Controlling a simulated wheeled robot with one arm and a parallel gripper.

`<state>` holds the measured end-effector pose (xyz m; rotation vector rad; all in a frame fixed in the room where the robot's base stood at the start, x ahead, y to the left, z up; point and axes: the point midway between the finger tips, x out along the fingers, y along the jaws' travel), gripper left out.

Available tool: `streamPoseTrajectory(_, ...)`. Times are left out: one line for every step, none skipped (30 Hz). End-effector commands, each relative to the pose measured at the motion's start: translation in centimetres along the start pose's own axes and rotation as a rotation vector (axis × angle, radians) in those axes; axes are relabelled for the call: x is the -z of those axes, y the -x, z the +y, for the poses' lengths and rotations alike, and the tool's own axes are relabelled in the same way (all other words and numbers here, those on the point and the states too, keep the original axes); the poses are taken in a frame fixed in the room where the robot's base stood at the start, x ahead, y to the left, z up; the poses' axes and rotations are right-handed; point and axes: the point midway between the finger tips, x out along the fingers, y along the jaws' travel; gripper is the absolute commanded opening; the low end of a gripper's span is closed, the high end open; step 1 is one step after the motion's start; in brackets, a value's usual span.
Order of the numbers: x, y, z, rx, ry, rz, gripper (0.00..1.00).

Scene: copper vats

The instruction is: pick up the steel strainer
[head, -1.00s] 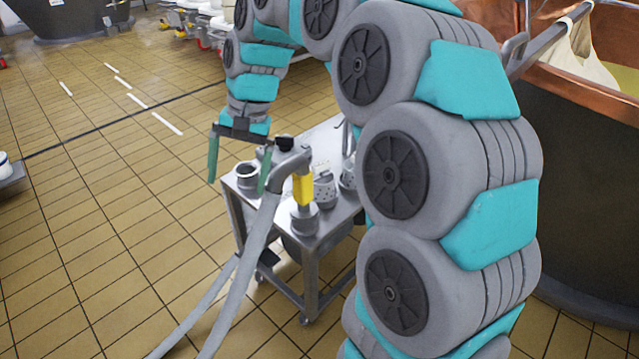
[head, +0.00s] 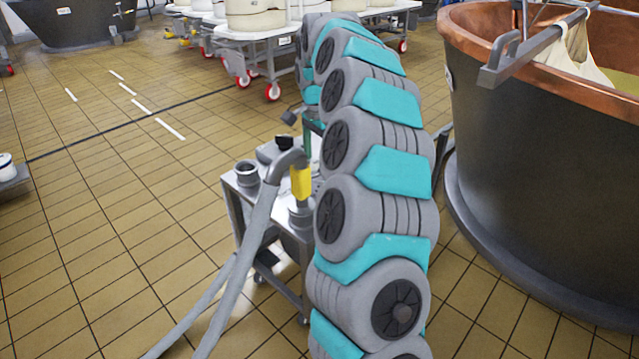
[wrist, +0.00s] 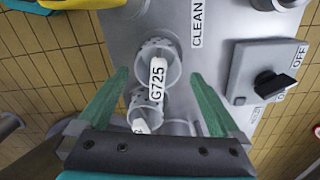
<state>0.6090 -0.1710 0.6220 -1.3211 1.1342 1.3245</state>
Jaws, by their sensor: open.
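Perforated steel cups stand on the steel cart top in the wrist view, and I take them for strainers. The larger one (wrist: 172,50), with a white tag reading G725, lies ahead between my fingertips in the picture. A smaller perforated cup (wrist: 143,104), with another white tag, sits closer to my palm. My gripper (wrist: 160,75) is open above the cart, with one green finger on each side of the cups and nothing held. How high the fingers are is hard to tell. In the head view my arm hides the cups and most of my gripper.
The steel cart (head: 238,205) carries a hose fitting with a yellow sleeve (head: 300,182) and a round metal port (head: 246,172). A grey switch box (wrist: 265,70) is right of my fingers. A large copper-rimmed vat (head: 540,150) stands right. Tiled floor at left is open.

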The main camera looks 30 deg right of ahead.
Motion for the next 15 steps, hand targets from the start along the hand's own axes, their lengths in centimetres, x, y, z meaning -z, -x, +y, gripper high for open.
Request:
streamPoseTrajectory(0.0,-0.2,0.0,0.000,0.000,-0.001,1.00)
streamPoseTrajectory(0.0,-0.4,0.1,0.000,0.000,0.000,1.00)
streamPoseTrajectory(0.1,-0.6,0.1,0.001,0.000,0.000,1.00)
streamPoseTrajectory(0.1,-0.9,0.1,0.001,0.000,0.000,1.00)
streamPoseTrajectory(0.1,-1.2,0.1,0.002,0.001,-0.001,1.00)
streamPoseTrajectory(0.1,-1.8,0.2,0.002,0.002,-0.001,1.00)
streamPoseTrajectory(0.2,-2.2,0.3,0.000,0.002,-0.002,1.00)
streamPoseTrajectory(0.2,-2.7,0.4,-0.003,0.003,-0.002,1.00)
streamPoseTrajectory(0.2,-3.4,0.5,-0.003,0.003,-0.003,1.00)
streamPoseTrajectory(0.3,-3.8,0.4,-0.001,0.002,-0.003,1.00)
streamPoseTrajectory(0.3,-4.2,0.3,0.001,0.002,-0.002,1.00)
streamPoseTrajectory(0.3,-4.6,0.3,0.002,0.002,-0.001,1.00)
streamPoseTrajectory(0.3,-4.9,0.3,0.002,0.002,0.000,1.00)
streamPoseTrajectory(0.3,-5.0,0.3,0.002,0.002,0.000,1.00)
streamPoseTrajectory(0.3,-5.1,0.3,0.002,0.002,0.000,1.00)
